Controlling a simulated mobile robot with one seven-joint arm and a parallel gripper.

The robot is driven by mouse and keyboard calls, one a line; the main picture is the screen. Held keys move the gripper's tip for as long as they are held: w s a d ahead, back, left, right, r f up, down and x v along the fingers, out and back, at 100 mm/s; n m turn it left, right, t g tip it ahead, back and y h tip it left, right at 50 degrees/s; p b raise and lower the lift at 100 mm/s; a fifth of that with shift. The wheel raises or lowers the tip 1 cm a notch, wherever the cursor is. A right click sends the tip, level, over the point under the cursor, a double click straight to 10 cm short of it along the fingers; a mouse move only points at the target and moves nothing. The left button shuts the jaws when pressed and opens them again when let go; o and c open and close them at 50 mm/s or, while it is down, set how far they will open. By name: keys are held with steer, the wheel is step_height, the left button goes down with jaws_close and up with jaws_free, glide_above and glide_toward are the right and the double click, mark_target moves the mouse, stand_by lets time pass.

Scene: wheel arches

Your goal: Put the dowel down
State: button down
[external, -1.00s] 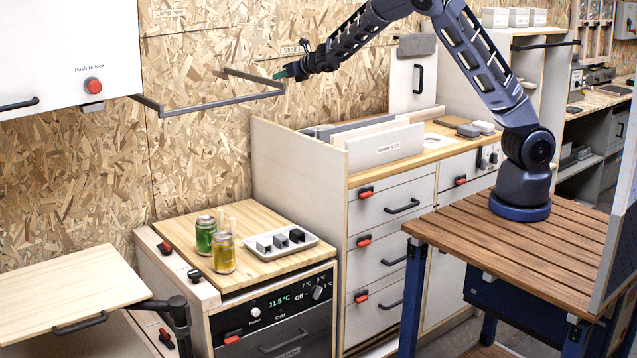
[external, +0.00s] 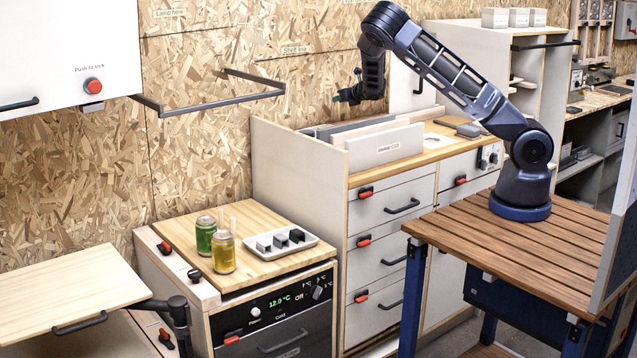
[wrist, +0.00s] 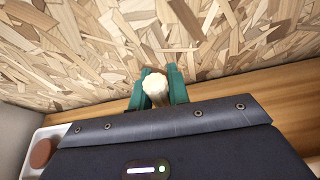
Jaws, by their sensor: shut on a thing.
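The dowel (wrist: 155,86) shows in the wrist view as a pale, round wooden end. It sits between the two green fingertips of my gripper (wrist: 158,74), which is shut on it. The rest of the dowel is hidden. In the external view my gripper (external: 346,97) hangs in front of the chipboard wall, above the back left of the wooden counter (external: 362,177). The dowel is too small to make out there.
In the wrist view a white tray (wrist: 62,128) holds a brown round thing (wrist: 42,152). A metal rail (external: 215,104) juts from the wall at left.

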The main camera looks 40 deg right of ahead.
step_height(320, 180, up, 30)
steer(key=s+d+n+g+y, duration=0.3)
steer(key=s+n+y, duration=0.2)
steer(key=s, duration=0.6)
steer(key=s+d+n+g+y, duration=0.2)
steer(key=s+d+n+y, duration=0.3)
steer(key=s, duration=0.7)
steer(key=shift+n+y, duration=0.4)
steer(key=f, duration=1.2)
steer(key=a+f, duration=0.1)
steer(key=f, duration=2.4)
steer(key=shift+w+a+f, duration=0.15)
steer(key=shift+w, duration=0.1)
steer(key=shift+f, duration=0.15)
steer(key=c, duration=1.3)
jaws_free()
steer(key=shift+c, duration=0.2)
